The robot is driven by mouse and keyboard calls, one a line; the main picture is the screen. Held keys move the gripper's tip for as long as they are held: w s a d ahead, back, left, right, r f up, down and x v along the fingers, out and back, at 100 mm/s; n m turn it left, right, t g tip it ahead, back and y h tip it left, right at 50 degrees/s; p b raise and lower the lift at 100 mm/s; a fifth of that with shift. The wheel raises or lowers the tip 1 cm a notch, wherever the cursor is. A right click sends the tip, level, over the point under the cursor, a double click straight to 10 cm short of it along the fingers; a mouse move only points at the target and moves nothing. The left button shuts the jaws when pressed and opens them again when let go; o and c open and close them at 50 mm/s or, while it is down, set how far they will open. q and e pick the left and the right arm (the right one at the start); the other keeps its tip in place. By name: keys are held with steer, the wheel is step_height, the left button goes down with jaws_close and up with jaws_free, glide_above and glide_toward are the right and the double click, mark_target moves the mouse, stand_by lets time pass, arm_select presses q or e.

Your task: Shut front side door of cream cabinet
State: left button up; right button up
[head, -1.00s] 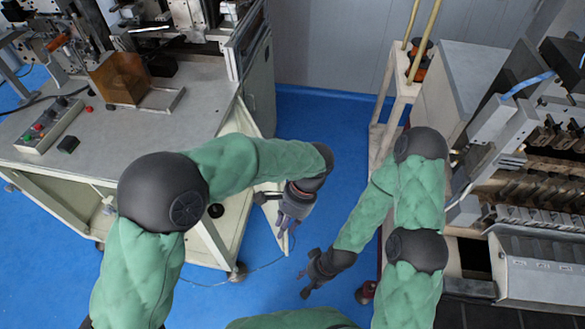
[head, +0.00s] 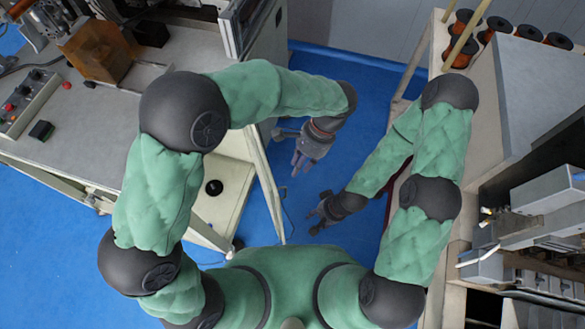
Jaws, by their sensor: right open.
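The cream cabinet (head: 130,150) with a grey worktop stands at the left. Its side door (head: 267,189) stands open, seen nearly edge-on as a narrow cream strip angled out from the cabinet's right side. Part of the cabinet's pale interior (head: 222,207) shows beside it. My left gripper (head: 302,168) is just right of the door, on its outer side, with its fingers pointing down; a gap to the door shows, and whether its fingers are apart is unclear. My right gripper (head: 315,222) is open and empty, lower and to the right, over the floor. My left arm hides part of the cabinet.
A control box with buttons (head: 30,100) and an orange-brown guard (head: 98,50) sit on the worktop. A pale bench with several copper spools (head: 495,28) and a machine (head: 540,225) stand at the right.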

arm_select(q)
steer(key=b+x, duration=0.3)
steer(key=x, duration=0.7)
steer(key=shift+s+a+f, duration=0.15)
steer(key=shift+f, duration=0.15)
jaws_close()
